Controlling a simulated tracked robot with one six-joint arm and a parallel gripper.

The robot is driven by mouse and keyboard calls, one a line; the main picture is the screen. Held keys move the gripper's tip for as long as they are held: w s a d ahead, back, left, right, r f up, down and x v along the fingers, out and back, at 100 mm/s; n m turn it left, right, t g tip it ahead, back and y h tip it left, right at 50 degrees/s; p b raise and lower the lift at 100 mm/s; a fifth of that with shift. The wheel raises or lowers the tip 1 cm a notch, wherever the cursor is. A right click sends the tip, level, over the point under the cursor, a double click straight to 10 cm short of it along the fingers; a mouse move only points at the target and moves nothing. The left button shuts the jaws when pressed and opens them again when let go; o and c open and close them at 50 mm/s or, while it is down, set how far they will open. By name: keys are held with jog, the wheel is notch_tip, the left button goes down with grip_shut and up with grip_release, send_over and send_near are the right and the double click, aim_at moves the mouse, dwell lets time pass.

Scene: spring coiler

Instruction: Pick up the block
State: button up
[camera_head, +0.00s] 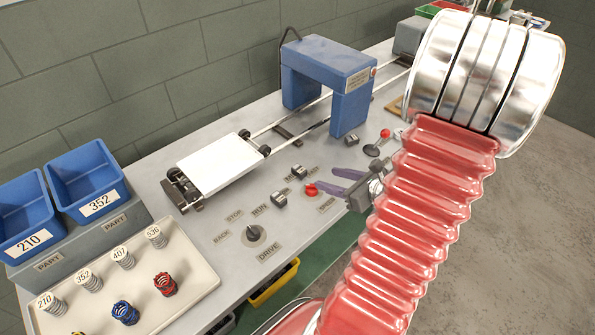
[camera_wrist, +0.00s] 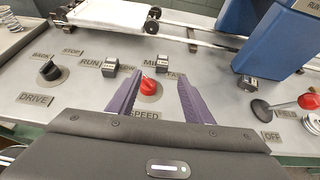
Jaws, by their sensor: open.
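Three small dark grey blocks with pale faces are on the grey panel; I cannot tell which one the task means. One (camera_head: 278,199) is by the RUN label, and it shows left of my fingers in the wrist view (camera_wrist: 110,69). The third (camera_head: 351,140) is by the blue arch, right of my fingers in the wrist view (camera_wrist: 247,83). My gripper (camera_head: 328,179) is open and empty, its purple fingers over the panel beside the red SPEED knob (camera_wrist: 149,86).
A black DRIVE knob (camera_head: 254,234) and a red-topped lever (camera_head: 385,133) stand on the panel. The blue arch (camera_head: 350,95) spans rails with a white carriage (camera_head: 220,160). A tray of springs (camera_head: 200,285) and blue bins (camera_head: 85,180) are at left.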

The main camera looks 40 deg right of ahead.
jog(key=shift+s+d+f, duration=0.1)
jog(key=shift+d, duration=0.1)
send_near(303, 171)
jog(key=x, duration=0.4)
jog(key=shift+w+a, duration=0.25)
jog(key=shift+w, duration=0.1)
dwell(0.4)
jog(key=shift+x, duration=2.55)
jog(key=shift+d+f, duration=0.15)
jog(key=shift+d, duration=0.05)
